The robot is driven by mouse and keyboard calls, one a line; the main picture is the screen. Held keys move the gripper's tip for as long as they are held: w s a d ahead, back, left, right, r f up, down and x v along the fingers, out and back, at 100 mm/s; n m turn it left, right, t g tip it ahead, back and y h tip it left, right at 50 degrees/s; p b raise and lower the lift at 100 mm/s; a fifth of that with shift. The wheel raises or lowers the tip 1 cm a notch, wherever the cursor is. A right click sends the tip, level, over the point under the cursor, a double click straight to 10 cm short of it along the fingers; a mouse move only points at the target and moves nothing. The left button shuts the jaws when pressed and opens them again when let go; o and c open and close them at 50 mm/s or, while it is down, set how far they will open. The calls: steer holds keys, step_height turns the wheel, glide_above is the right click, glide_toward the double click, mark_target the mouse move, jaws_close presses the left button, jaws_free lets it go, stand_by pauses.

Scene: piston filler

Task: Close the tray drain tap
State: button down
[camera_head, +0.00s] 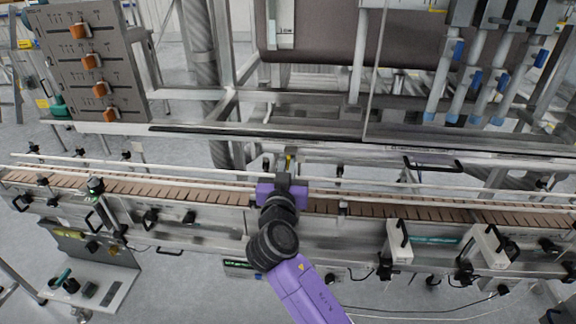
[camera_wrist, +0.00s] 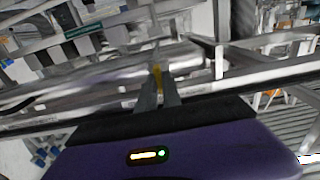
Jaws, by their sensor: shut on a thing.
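A small yellow handle, which I take to be the tray drain tap (camera_wrist: 157,76), shows upright between the fingertips of my gripper (camera_wrist: 159,88) in the wrist view. My gripper is shut on it. In the head view my gripper (camera_head: 287,170) reaches over the conveyor to its far side, and a bit of yellow shows at its tip. The arm and fingers hide most of the tap and its pipe, so I cannot tell its exact angle.
The slatted conveyor (camera_head: 400,209) with its rails runs across beneath my arm. Behind it stands the filler frame, with blue-tipped nozzles (camera_head: 478,82) at right. A grey panel (camera_head: 58,58) with orange knobs is at upper left. White sensor boxes (camera_head: 400,243) stand at right front.

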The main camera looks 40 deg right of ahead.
steer(key=shift+n, duration=0.3)
steer(key=n, duration=0.3)
steer(key=shift+a+n, duration=0.1)
steer(key=shift+n, duration=0.2)
steer(key=shift+w+a+f+n+p, duration=0.1)
steer(key=shift+n+p, duration=1)
steer(key=shift+n, duration=2.3)
steer(key=shift+w+f+n+p, duration=0.1)
steer(key=shift+n+p, duration=0.95)
steer(key=shift+n, duration=2.35)
steer(key=c, duration=1.5)
jaws_free()
